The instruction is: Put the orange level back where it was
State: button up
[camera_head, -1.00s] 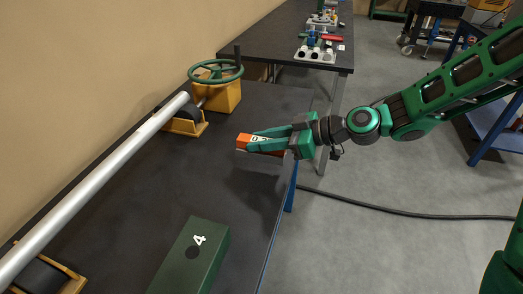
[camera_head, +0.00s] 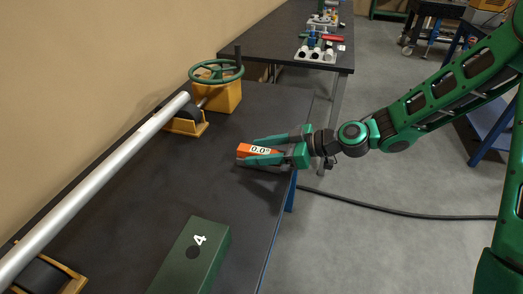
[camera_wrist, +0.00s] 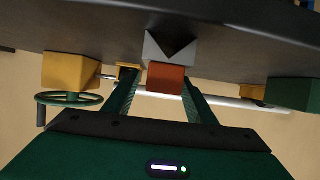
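The orange level (camera_head: 243,151) has a white display reading 0.0° and a grey V-notched base. It is at the bench's right side and appears to rest on the dark bench top (camera_head: 225,185). My gripper (camera_head: 250,151) is around it with the fingers spread, one on each side. In the wrist view the level's orange end (camera_wrist: 166,78) and grey V base (camera_wrist: 168,47) show between the fingertips (camera_wrist: 162,80), with a gap at least on the left. That view is upside down. Part of the level's near side is hidden by a finger.
A silver pipe (camera_head: 95,188) runs along the wall on yellow roller stands (camera_head: 185,127). A green handwheel on a yellow block (camera_head: 222,96) stands at its far end. A green box marked 4 (camera_head: 190,258) stands near the front. The bench between them is clear.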

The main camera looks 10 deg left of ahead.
jog(key=v, duration=1.2)
jog(key=shift+d+f, duration=0.1)
jog(key=s+d+f+m+h, duration=0.25)
jog(key=d+m+h, duration=0.2)
jog(key=d, duration=0.65)
jog(key=s+d+f+m+h, duration=0.2)
jog(key=s+d+m+h, duration=0.25)
jog(key=d, duration=0.75)
jog(key=s+d+r+m+g+h, duration=0.1)
jog(key=s+d+r+m+h, duration=0.1)
jog(key=s+d+m, duration=0.5)
jog(key=s+d+r+m+g+h, duration=0.1)
jog(key=s+d+r+m+h, duration=0.1)
jog(key=s+d+r+m, duration=0.2)
jog(key=s+d+m, duration=0.3)
jog(key=s+d, duration=0.2)
jog(key=s, duration=0.2)
jog(key=shift+d, duration=0.25)
